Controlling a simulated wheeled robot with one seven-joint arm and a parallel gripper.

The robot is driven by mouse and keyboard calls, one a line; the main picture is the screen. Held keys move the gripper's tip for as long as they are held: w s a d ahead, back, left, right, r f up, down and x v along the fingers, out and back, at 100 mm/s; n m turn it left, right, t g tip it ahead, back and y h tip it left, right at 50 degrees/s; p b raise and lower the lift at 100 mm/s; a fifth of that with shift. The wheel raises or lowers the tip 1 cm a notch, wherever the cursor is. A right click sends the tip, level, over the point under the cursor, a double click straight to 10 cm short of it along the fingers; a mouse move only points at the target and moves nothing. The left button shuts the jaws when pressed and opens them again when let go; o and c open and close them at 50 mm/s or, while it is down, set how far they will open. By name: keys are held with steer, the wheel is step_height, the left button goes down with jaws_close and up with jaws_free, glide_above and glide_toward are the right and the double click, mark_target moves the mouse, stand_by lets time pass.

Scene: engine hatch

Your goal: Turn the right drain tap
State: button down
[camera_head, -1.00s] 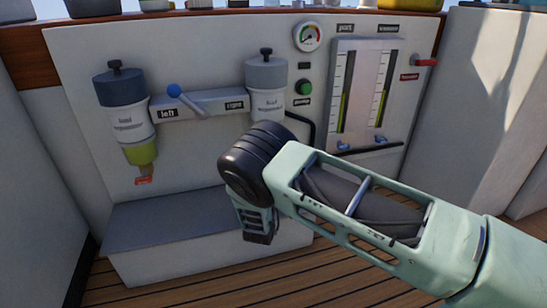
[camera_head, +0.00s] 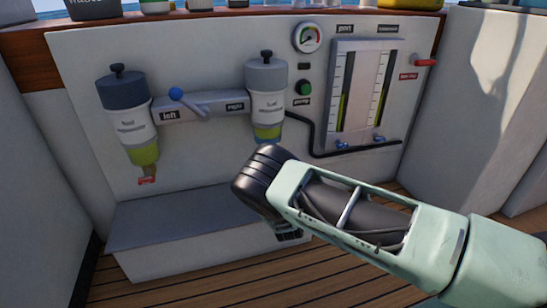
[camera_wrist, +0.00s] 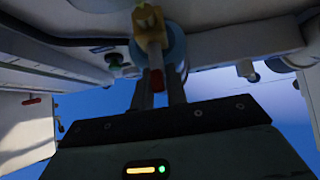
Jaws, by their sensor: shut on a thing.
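The right filter (camera_head: 266,95) has a grey cap, a white body and a clear bowl with blue at its bottom (camera_head: 268,132). In the head view its drain tap is hidden behind my wrist. In the head view the fingertips are hidden.
The left filter (camera_head: 128,115) has a yellow-green bowl and its own red tap (camera_head: 147,180). A blue-knobbed lever (camera_head: 176,94) sits between the filters. A grey step (camera_head: 180,225) lies below. A black hose (camera_head: 305,135) and gauge panel (camera_head: 360,95) are to the right.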

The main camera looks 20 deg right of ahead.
stand_by(0.4)
steer(key=c, duration=1.7)
jaws_free()
steer(key=shift+s+f+p, duration=0.4)
steer(key=shift+s+p, duration=0.1)
steer(key=shift+p, duration=0.3)
steer(key=s+p, duration=0.4)
steer(key=s, duration=0.8)
steer(key=shift+d+p, duration=0.15)
steer(key=shift+p, duration=0.25)
steer(key=shift+w+f, duration=0.1)
